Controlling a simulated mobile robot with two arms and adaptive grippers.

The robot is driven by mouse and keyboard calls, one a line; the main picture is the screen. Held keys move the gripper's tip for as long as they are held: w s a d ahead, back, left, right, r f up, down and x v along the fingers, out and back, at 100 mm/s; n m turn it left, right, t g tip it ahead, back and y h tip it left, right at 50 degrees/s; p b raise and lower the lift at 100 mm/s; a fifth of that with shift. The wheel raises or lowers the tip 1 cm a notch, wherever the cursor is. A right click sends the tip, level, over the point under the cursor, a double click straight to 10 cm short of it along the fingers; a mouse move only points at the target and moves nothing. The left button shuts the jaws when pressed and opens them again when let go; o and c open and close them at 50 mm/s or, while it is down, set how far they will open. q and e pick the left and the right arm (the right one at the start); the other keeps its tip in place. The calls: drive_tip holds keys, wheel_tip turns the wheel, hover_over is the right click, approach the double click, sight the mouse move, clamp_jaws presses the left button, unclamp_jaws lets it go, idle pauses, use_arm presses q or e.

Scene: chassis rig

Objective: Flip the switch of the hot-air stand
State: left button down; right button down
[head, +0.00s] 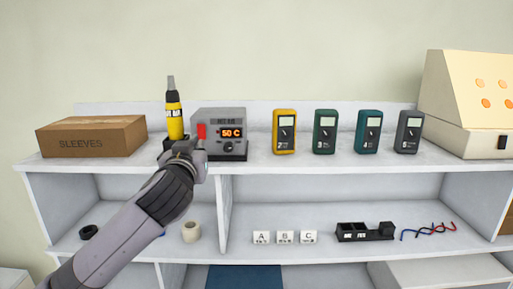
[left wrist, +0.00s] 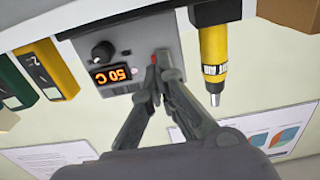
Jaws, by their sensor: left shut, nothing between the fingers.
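The hot-air stand (head: 233,118) is a grey box on the top shelf, with an orange display reading 50 C and a dark knob. Its red switch (head: 201,131) is on the left of its front. A yellow and black hot-air wand (head: 174,112) stands upright at its left side. My left gripper (head: 187,148) is shut and empty, just in front of the stand's lower left. The left wrist view is upside down and shows the fingertips (left wrist: 160,70) right at the red switch (left wrist: 153,60), which they partly hide; I cannot tell if they touch. My right gripper is not in view.
A SLEEVES carton (head: 92,136) sits left of the wand. Several meters, starting with a yellow one (head: 285,131), stand to the right, before a beige console (head: 470,100). Lettered blocks (head: 284,238) and a black holder (head: 365,232) lie on the lower shelf.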

sight(201, 137)
use_arm(q)
drive_tip(key=shift+w, duration=1.75)
drive_tip(key=shift+r, duration=0.1)
drive_tip(key=s, duration=0.8)
idle(0.3)
drive_tip(key=shift+w+f, duration=0.1)
drive_tip(key=shift+f, duration=0.15)
